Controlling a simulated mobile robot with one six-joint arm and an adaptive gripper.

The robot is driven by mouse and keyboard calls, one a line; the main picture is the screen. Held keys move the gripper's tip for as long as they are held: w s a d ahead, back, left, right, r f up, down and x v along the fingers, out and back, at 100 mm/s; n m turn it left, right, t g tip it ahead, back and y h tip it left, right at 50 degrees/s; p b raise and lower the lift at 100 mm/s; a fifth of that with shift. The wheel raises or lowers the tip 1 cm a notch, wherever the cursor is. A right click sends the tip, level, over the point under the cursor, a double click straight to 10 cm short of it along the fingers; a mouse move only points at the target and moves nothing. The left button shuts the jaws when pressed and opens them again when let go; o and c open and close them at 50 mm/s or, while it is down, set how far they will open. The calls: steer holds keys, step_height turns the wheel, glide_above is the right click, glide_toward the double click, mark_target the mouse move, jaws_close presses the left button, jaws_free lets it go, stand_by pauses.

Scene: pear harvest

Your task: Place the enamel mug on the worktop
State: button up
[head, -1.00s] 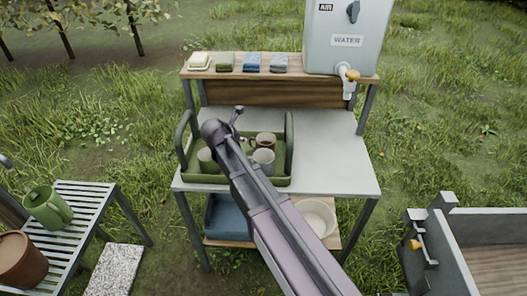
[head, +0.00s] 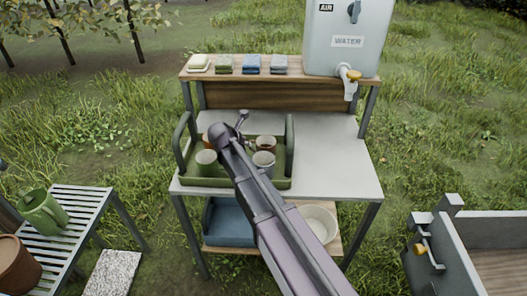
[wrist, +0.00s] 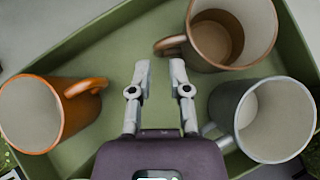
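The green tray (head: 235,184) stands on the worktop (head: 335,170) and holds several mugs. A grey-white mug, which looks like the enamel one, (head: 264,161) is in its front right part; in the wrist view it lies right of my gripper (wrist: 262,118), its handle towards the fingers. A brown mug (wrist: 222,35) is ahead and an orange mug (wrist: 42,112) is left. A green mug (head: 206,162) stands front left in the head view. My gripper (wrist: 160,75) is open and empty over the tray, between the mugs. My arm hides its fingers in the head view.
The worktop right of the tray is clear. A bowl (head: 318,222) and a blue bin (head: 230,222) are underneath. A slatted table (head: 75,222) with a green jug (head: 43,210) stands left.

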mark_target(267, 143)
steer(key=shift+a+b+x, duration=0.1)
steer(key=shift+b+x, duration=0.6)
steer(key=shift+x, duration=0.2)
steer(key=shift+a+b+x, duration=0.15)
steer(key=shift+b+x, duration=0.5)
steer(key=shift+x, duration=0.25)
steer(key=shift+b+x, duration=0.4)
steer(key=shift+x, duration=0.4)
steer(key=shift+d, duration=0.1)
steer(key=shift+s, duration=0.1)
jaws_close()
